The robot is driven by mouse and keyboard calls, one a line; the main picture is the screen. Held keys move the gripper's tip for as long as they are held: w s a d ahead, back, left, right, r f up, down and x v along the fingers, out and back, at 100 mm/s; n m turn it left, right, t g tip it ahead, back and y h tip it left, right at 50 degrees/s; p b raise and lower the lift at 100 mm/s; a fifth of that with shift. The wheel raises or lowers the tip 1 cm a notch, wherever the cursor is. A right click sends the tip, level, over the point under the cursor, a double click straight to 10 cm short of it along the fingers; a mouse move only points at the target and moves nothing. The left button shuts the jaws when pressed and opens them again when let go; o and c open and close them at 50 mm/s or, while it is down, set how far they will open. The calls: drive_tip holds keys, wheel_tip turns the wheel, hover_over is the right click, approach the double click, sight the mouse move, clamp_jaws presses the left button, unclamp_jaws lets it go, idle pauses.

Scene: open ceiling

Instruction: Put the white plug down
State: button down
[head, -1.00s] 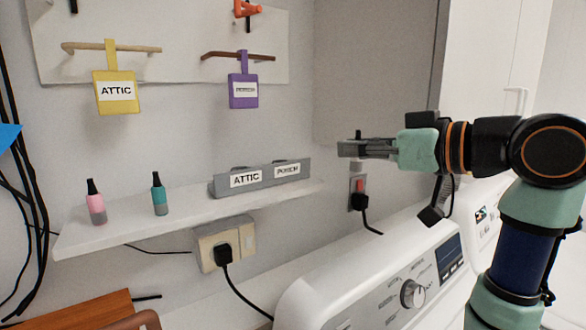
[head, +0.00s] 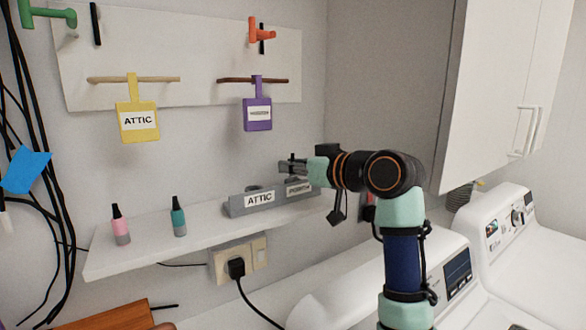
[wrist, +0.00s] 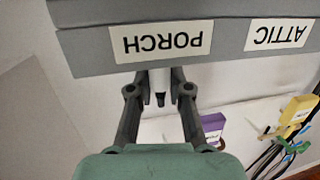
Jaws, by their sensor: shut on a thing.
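My gripper (head: 290,165) is shut on the white plug, just above the PORCH end of the grey holder (head: 238,208). In the wrist view the white plug (wrist: 158,78) shows between the fingers, with a dark narrow tip. In the head view mainly its dark tip shows above the fingers; the fingers cover most of it. The grey holder stands on the white shelf (head: 150,250) with ATTIC and PORCH labels on its front. It fills the top of the wrist view (wrist: 220,40). I cannot tell whether plug and holder touch.
A pink bottle (head: 121,228) and a teal bottle (head: 179,218) stand on the shelf left of the holder. Yellow ATTIC (head: 138,122) and purple (head: 257,114) tags hang on pegs above. A wall socket (head: 239,260) sits below. The shelf between the teal bottle and holder is clear.

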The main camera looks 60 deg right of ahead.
drive_tip(key=shift+f, duration=0.55)
drive_tip(key=shift+f, duration=0.15)
drive_tip(key=c, duration=1.1)
unclamp_jaws()
